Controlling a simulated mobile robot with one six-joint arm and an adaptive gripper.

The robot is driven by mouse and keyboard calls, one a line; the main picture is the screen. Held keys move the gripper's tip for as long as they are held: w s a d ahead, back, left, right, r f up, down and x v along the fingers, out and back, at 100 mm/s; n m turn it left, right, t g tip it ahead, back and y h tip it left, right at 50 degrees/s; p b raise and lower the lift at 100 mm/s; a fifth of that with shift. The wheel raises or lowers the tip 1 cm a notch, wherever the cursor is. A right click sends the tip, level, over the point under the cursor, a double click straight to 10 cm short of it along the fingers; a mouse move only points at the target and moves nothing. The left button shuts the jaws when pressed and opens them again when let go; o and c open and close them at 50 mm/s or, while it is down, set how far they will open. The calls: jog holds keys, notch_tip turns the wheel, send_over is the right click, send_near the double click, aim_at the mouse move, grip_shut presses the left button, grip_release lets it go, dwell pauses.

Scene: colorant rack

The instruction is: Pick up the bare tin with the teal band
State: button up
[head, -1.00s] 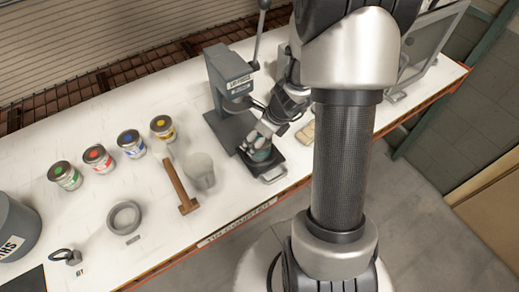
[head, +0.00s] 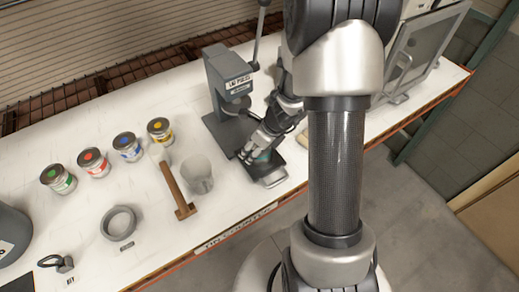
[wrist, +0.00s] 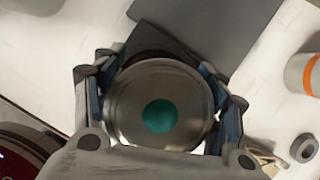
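The tin with the teal band (head: 263,156) stands on a low dark pad in front of the grey press in the head view, partly covered by my fingers. In the wrist view its round metal lid (wrist: 125,95) carries a teal dot and fills the space between my fingers. My gripper (head: 260,148) is down at the tin. In the wrist view the fingers of my gripper (wrist: 158,85) lie on either side of the tin, very close to its wall. Whether they press on it cannot be told.
The lid press (head: 230,90) stands just behind the tin. Left of it are a grey cup (head: 198,178), a wooden-handled tool (head: 176,190) and tins with yellow (head: 160,132), blue (head: 128,147), red (head: 94,163) and green (head: 59,180) marks. A grey ring (head: 118,223) lies at front left.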

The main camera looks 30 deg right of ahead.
jog(key=c, duration=0.9)
jog(key=shift+r, duration=0.15)
notch_tip(320, 180, up, 20)
jog(key=p, duration=1.2)
jog(key=shift+f, duration=0.2)
